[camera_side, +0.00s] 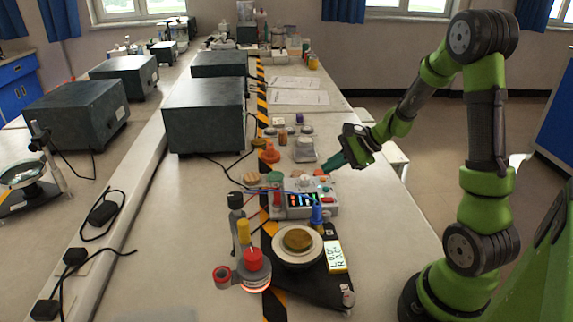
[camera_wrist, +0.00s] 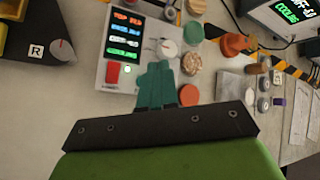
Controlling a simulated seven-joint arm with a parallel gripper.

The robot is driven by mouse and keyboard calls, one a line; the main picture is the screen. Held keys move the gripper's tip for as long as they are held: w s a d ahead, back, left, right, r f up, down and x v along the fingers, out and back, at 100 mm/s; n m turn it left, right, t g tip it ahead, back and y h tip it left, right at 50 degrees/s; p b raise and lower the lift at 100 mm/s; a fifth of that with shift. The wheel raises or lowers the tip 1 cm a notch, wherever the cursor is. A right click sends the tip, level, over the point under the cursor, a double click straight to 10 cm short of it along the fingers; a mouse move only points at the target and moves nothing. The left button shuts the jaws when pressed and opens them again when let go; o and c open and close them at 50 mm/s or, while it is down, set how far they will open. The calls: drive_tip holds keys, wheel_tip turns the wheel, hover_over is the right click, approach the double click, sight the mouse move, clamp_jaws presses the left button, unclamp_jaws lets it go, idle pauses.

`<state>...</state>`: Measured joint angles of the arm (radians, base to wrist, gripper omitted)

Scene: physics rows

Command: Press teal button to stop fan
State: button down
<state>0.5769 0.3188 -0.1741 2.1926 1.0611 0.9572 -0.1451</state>
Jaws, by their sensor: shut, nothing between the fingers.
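The teal button (camera_wrist: 193,32) is a round cap beside the control box in the wrist view, beyond a tan button (camera_wrist: 191,63) and an orange button (camera_wrist: 188,95). In the side view the teal button (camera_side: 276,177) is at the back left of the box. My gripper (camera_side: 334,161) has teal fingers, is shut and empty, and points down-left above the orange button's side of the box. In the wrist view my gripper (camera_wrist: 155,68) covers part of the box's right edge. It is apart from the teal button. I cannot tell which object is the fan.
The control box (camera_side: 298,212) has lit coloured displays and a red switch (camera_wrist: 113,74). A blue-capped item (camera_side: 316,214) and a round gold-centred device (camera_side: 298,239) stand in front. An orange cone-like piece (camera_wrist: 235,44) is near the teal button. Grey equipment boxes (camera_side: 205,115) stand behind.

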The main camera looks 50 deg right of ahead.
sight(329, 191)
drive_tip(key=shift+f, duration=1.85)
drive_tip(key=shift+f, duration=0.1)
idle(0.5)
drive_tip(key=shift+f, duration=0.3)
drive_tip(key=shift+f, duration=0.35)
idle(0.6)
drive_tip(key=shift+r, duration=0.8)
wheel_tip(329, 191, up, 5)
idle(0.7)
